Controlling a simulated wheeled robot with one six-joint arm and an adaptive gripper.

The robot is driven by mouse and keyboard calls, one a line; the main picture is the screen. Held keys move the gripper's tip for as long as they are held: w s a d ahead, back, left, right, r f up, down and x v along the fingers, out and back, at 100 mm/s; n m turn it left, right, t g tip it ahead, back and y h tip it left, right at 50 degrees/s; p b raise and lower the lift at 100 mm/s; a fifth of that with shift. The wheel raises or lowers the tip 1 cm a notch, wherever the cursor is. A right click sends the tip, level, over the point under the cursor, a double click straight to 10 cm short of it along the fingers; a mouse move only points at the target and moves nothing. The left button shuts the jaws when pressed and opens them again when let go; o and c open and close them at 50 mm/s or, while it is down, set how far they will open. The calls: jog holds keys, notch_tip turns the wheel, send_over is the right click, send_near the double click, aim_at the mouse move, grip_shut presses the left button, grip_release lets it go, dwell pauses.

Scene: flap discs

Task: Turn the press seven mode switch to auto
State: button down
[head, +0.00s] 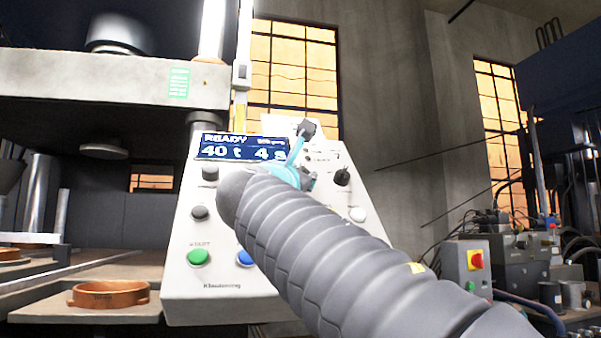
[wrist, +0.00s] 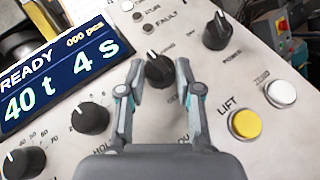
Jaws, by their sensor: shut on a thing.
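The mode switch (wrist: 158,74), a black rotary knob with a pointer ridge, sits in the middle of the sloped control panel in the wrist view. My gripper (wrist: 160,66) has one finger on each side of it and is shut on it. The printing around the knob is partly covered by the fingers, so the setting is not clearly readable. In the head view my gripper (head: 302,150) is at the panel's upper part, and my grey arm hides much of the panel. The switch cannot be made out there.
The panel (head: 180,270) carries a READY display (head: 240,147), a green start button (head: 198,257) and a blue button (head: 244,258). In the wrist view, the power knob (wrist: 217,30), yellow lift button (wrist: 245,124) and white button (wrist: 281,93) lie right of the fingers. Two black knobs lie left.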

dwell(0.3)
jog(key=c, duration=0.8)
grip_release()
jog(key=v, duration=1.2)
jog(key=shift+d, duration=0.1)
